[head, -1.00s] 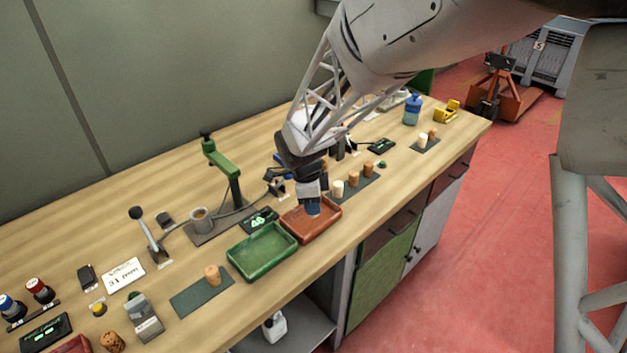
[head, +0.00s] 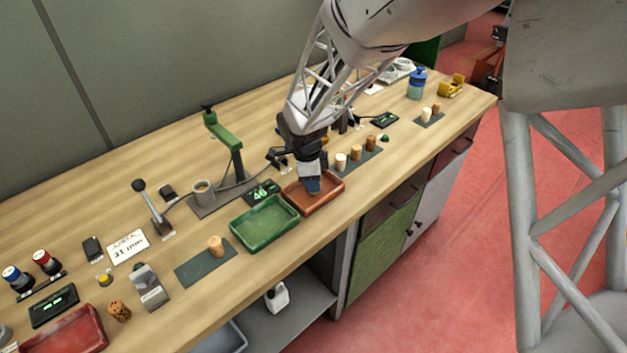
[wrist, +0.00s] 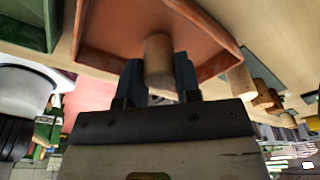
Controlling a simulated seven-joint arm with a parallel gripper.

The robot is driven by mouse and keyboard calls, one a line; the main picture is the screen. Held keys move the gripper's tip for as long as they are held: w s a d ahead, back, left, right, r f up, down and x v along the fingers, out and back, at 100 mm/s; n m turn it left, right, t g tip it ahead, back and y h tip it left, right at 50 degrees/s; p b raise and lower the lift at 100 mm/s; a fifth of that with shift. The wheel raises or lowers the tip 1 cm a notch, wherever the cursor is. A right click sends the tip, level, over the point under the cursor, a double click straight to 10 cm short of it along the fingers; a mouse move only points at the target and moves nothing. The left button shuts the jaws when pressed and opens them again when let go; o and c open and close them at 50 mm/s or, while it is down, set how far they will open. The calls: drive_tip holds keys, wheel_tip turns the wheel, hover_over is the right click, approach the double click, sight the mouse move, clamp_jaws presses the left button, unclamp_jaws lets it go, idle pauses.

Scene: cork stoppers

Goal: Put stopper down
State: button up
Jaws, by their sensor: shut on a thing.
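My gripper (head: 313,186) points down over the terracotta tray (head: 333,194), with its blue fingertips at or just above the tray floor. In the wrist view, my gripper (wrist: 158,80) is shut on a tan cork stopper (wrist: 158,58), held between the two blue fingers. The stopper stands out from the fingers toward the floor of the tray (wrist: 110,30). I cannot tell whether its end touches the floor. In the head view the fingers hide the stopper.
A green tray (head: 264,239) sits directly left of the terracotta one. Several stoppers stand on a mat (head: 372,157) to the right. A green-armed stand (head: 232,160) rises behind the trays.

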drive_tip(key=shift+f, duration=0.2)
drive_tip(key=o, duration=0.9)
wheel_tip(320, 180, up, 12)
drive_tip(key=a, duration=0.1)
drive_tip(key=shift+a, duration=0.4)
drive_tip(key=shift+d+r, duration=0.1)
idle(0.8)
